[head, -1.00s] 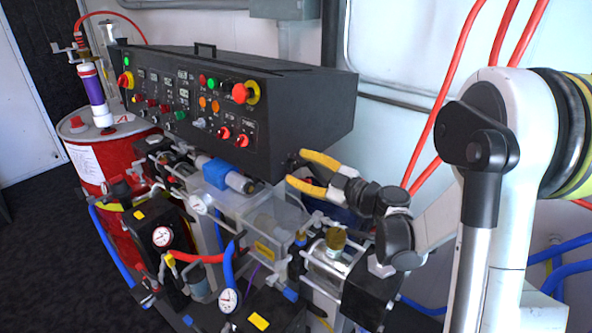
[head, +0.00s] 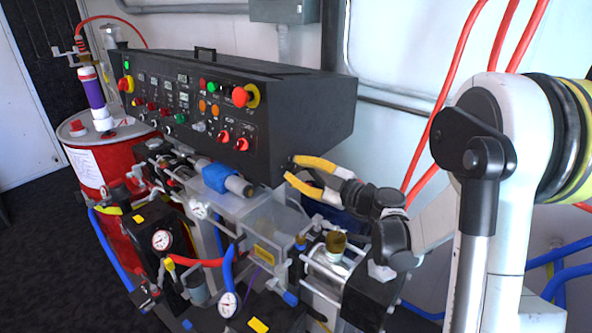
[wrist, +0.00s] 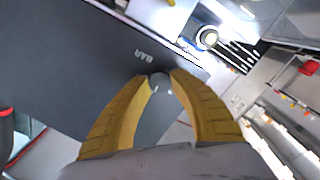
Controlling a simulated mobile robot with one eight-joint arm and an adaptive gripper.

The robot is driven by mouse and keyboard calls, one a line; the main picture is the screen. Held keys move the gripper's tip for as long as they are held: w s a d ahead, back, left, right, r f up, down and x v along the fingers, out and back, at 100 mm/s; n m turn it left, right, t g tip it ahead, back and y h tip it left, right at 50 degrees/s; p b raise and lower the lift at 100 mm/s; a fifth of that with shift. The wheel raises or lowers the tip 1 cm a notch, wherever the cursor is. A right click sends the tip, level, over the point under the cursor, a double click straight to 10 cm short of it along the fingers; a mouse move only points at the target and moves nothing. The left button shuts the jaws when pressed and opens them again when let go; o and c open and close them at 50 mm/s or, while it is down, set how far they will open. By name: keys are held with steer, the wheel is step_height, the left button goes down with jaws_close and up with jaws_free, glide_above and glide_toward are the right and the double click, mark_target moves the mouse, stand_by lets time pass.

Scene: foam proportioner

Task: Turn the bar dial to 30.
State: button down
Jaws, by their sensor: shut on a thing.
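The bar dial (wrist: 160,82) is a small grey knob on the dark panel, beside the upside-down "BAR" lettering in the wrist view. My gripper (wrist: 161,80) has two yellow fingers, shut on the dial with a tip on either side. Its pointer and any scale numbers cannot be read. In the head view my gripper (head: 291,167) is at the lower right of the black control box (head: 300,115). The dial cannot be made out in that view.
Red knobs and a red stop button (head: 241,96) sit on the box front. Below are clear housings, a brass-topped cylinder (head: 336,242), gauges (head: 228,303) and hoses. A red drum (head: 100,155) stands at left. The wall right of the box is mostly bare.

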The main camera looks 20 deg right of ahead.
steer(key=n, duration=0.6)
steer(key=shift+b, duration=0.4)
steer(key=n, duration=0.5)
steer(key=shift+f+n, duration=0.1)
steer(key=shift+n, duration=0.2)
steer(key=c, duration=1.1)
jaws_free()
